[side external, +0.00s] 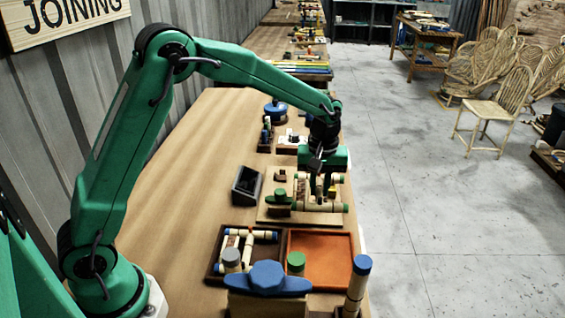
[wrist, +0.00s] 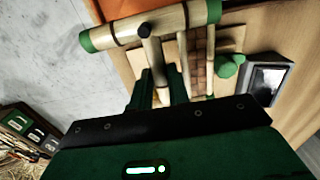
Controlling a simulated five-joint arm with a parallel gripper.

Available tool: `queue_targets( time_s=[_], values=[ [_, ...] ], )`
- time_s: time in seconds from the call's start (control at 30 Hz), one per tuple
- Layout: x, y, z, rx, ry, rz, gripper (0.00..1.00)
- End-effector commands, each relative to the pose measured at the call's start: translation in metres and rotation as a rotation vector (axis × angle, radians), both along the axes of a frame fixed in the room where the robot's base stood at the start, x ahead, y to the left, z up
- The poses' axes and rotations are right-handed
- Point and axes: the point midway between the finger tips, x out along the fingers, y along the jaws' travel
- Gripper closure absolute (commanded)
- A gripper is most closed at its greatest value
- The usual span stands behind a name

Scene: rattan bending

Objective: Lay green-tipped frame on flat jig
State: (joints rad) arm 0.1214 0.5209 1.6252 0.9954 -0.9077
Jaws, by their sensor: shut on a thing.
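The green-tipped frame (side external: 318,207) is pale rattan with green ends. In the side view it is at the flat jig (side external: 267,215), a pale board with pegs and blocks. My gripper (side external: 320,190) points down over the board, its fingertips partly hidden. In the wrist view the frame's green-ended bar (wrist: 165,25) crosses the top, with pale rods running toward my gripper (wrist: 160,92). Its dark green fingers are shut on a pale part of the frame. I cannot tell whether the frame touches the board.
A dark tray (side external: 213,268) with blue-tipped pieces and an orange tray (side external: 345,272) lie in front. A blue-topped post (side external: 358,285) stands at the right front. A black box (side external: 247,185) sits left of the board. The left table surface is clear.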

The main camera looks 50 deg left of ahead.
Motion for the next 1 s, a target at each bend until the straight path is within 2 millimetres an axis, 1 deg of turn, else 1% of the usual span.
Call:
queue_targets(
  time_s=[0.03,0.2,0.3,0.4,0.5,0.6,0.83,1.0],
  values=[
    [0.01,0.018,-0.002,0.0,0.0,0.008,1.0],
    [0.034,0.067,-0.004,0.0,0.0,0.006,1.0],
    [0.042,0.09,-0.006,0.0,0.001,0.004,1.0],
    [0.047,0.108,-0.007,0.0,0.0,0.003,1.0],
    [0.05,0.119,-0.008,0.0,0.0,0.001,1.0],
    [0.052,0.124,-0.008,0.0,0.0,0.0,1.0],
    [0.052,0.125,-0.008,0.0,0.0,-0.001,1.0],
    [0.052,0.124,-0.012,0.0,0.0,-0.001,1.0]
  ],
)
